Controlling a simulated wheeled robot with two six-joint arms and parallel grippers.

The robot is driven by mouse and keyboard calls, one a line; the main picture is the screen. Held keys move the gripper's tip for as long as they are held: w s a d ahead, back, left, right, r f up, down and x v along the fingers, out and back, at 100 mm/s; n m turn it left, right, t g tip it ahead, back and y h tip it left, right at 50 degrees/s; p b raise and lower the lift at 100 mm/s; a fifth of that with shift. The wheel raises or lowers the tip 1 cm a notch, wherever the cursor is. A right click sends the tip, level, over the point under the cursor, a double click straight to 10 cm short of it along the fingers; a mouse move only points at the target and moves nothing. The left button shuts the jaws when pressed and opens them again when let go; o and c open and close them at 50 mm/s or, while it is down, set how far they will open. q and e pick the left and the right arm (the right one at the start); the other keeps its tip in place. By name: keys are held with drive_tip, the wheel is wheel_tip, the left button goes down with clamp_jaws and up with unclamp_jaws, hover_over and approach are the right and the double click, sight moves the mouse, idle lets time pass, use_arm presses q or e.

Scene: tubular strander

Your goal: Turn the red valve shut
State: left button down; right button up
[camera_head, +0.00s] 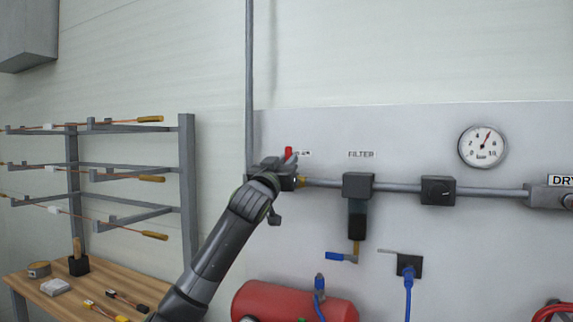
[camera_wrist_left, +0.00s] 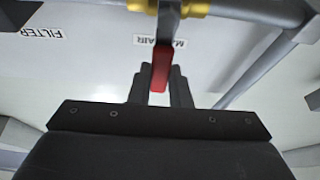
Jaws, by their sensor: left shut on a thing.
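The red valve handle (camera_head: 288,152) shows as a small upright red piece at the left end of the grey pipe on the wall panel. In the left wrist view the red handle (camera_wrist_left: 161,68) runs from the yellow fitting (camera_wrist_left: 186,9) down between my fingers, roughly across the pipe. My left gripper (camera_head: 287,163) is at the valve and hides most of its body in the head view. In the wrist view the left gripper (camera_wrist_left: 160,88) has a dark finger on each side of the handle and is shut on it. My right gripper is not in view.
The pipe (camera_head: 325,184) continues right to a filter (camera_head: 358,186) and a black block (camera_head: 437,190). A pressure gauge (camera_head: 482,146) hangs above. A red tank (camera_head: 290,302) is below. A wooden table (camera_head: 62,303) and a rack (camera_head: 188,190) stand left.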

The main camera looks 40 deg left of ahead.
use_arm(q)
drive_tip(key=c, duration=1.3)
unclamp_jaws()
drive_tip(key=shift+c, duration=0.2)
